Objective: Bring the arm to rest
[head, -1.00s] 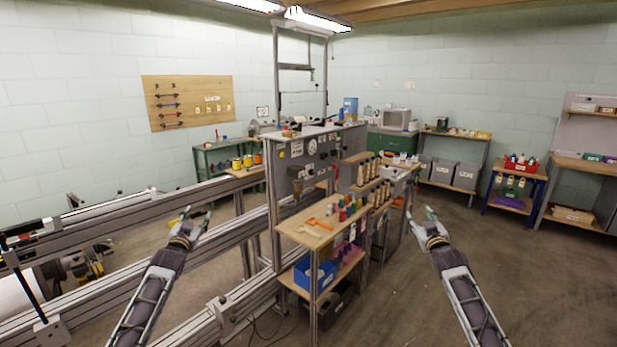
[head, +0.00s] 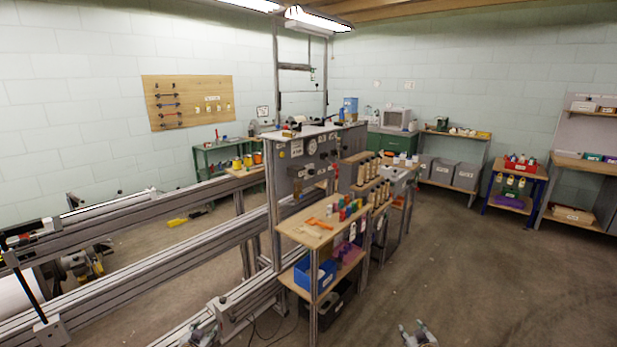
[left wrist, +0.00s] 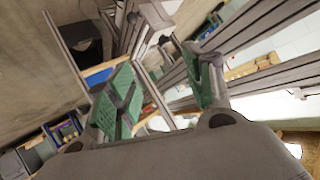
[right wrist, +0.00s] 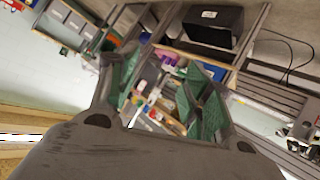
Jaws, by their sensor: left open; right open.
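My left gripper (head: 198,335) shows only in part at the bottom edge of the head view, in front of the loom's lower rails. In the left wrist view its green-padded fingers (left wrist: 165,82) stand apart with nothing between them. My right gripper (head: 418,334) also shows only in part at the bottom edge, over bare floor right of the small shelf. In the right wrist view its green-padded fingers (right wrist: 160,92) are spread and empty. Most of both arms is out of the head view.
The loom's long metal rails (head: 120,225) run along the left. A wooden shelf unit (head: 290,229) with tools, a blue bin (head: 318,274) and a dark bin stands between the grippers. The floor (head: 480,280) on the right is clear. Benches line the far wall.

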